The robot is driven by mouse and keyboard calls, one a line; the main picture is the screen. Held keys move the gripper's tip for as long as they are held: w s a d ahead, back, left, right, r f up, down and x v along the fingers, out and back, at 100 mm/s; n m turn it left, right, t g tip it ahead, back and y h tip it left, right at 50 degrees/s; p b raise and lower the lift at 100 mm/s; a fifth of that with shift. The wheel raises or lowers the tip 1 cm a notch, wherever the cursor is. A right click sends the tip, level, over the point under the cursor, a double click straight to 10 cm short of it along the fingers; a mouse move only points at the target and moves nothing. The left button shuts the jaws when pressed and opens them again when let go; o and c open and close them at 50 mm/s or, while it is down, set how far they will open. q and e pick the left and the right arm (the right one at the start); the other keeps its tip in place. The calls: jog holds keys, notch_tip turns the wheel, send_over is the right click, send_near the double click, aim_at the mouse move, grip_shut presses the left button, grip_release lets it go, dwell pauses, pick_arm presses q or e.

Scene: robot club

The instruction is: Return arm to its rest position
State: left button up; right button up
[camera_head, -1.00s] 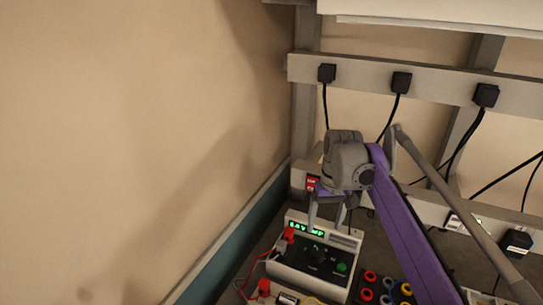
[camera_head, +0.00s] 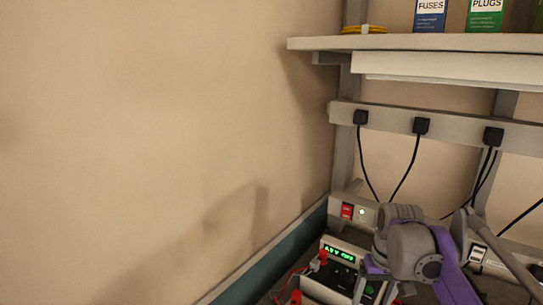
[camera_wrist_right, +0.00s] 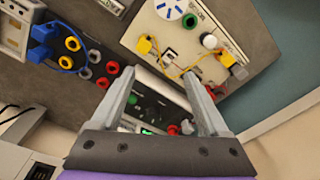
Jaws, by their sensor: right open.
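My right arm (camera_head: 412,248), grey with purple links, reaches in from the lower right in the head view. Its gripper (camera_head: 372,292) points down beside and partly over a grey instrument box (camera_head: 315,287) with a green lit display (camera_head: 340,252). In the right wrist view the gripper (camera_wrist_right: 160,78) has its two fingers spread apart with nothing held between them. The instrument box (camera_wrist_right: 158,88) lies beyond the fingers. The exact height of the fingertips above it is hard to tell. My left gripper is in neither view.
A cream panel (camera_wrist_right: 185,50) with yellow plugs and several coloured sockets (camera_wrist_right: 85,73) lie on the bench in the wrist view. A power rail (camera_head: 455,128) with black plugs and cables runs behind the arm. A shelf (camera_head: 420,42) hangs above. The wall at left is bare.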

jog(key=s+a+f+t, duration=0.1)
jog(key=s+f, duration=0.4)
jog(key=s, duration=0.1)
jog(key=s+a+f+t, duration=0.2)
jog(key=s+f, duration=0.3)
jog(key=s, duration=0.2)
jog(key=s+a+f+t, duration=0.1)
jog(key=s+a+f, duration=0.1)
jog(key=s+f, duration=0.3)
jog(key=shift+s+a+f+n+t, duration=0.1)
jog(key=shift+s+f+n+t, duration=0.1)
jog(key=shift+s, duration=0.25)
jog(key=shift+s+a+f+n+t, duration=0.1)
jog(key=shift+s+f+t, duration=0.1)
jog(key=shift+s, duration=0.25)
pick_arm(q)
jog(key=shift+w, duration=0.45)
pick_arm(e)
jog(key=shift+w, duration=0.1)
